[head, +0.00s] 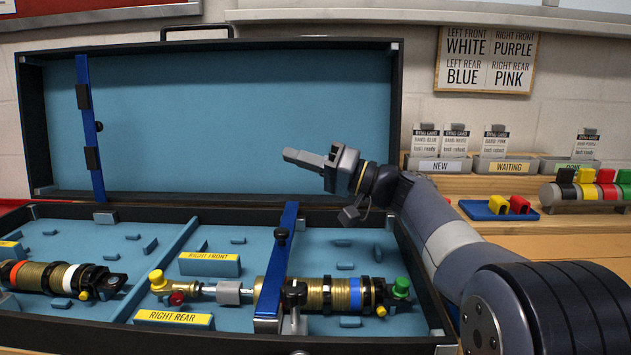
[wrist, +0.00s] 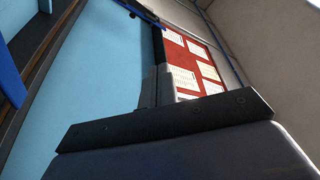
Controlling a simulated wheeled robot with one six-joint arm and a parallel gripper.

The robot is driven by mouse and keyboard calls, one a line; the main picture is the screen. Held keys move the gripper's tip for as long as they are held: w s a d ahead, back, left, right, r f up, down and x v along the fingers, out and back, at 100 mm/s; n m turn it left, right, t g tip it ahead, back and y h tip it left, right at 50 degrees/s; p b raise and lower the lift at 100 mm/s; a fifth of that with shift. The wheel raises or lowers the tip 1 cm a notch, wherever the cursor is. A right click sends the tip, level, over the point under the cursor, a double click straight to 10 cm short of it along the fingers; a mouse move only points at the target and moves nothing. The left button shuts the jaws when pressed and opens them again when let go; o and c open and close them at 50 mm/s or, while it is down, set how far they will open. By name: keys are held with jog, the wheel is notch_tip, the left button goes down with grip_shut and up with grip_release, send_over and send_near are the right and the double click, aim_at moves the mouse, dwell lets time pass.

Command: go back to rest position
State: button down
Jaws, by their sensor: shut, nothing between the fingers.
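My gripper (head: 308,159) is in the middle of the head view, raised above the open case (head: 395,120) and in front of its blue lid lining. Its fingers point left and are shut with nothing between them. The wrist view also shows my gripper (wrist: 158,85), with the blue lid and a red board with pale cards beyond it. Another shock with an orange band (head: 45,278) lies at the left.
Card holders (head: 505,165) labelled NEW and WAITING stand on the bench at the right. A blue tray (head: 475,210) with yellow and red caps and a rack of coloured caps (head: 590,191) are nearby. A colour sign (head: 486,60) hangs on the wall.

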jog(key=w+r+m+h+p, duration=0.1)
jog(key=w+r+m+p, duration=0.1)
jog(key=p, duration=0.8)
jog(key=w+r+m+h+p, duration=0.1)
jog(key=w+r+m+p, duration=0.1)
jog(key=w+m+p, duration=0.2)
jog(key=w+r+m+h+p, duration=0.1)
jog(key=w+p, duration=0.7)
jog(key=p, duration=0.8)
jog(key=shift+w+d+r+m+t+p, duration=0.3)
jog(key=shift+r+m+t, duration=0.15)
jog(key=shift+m, duration=0.65)
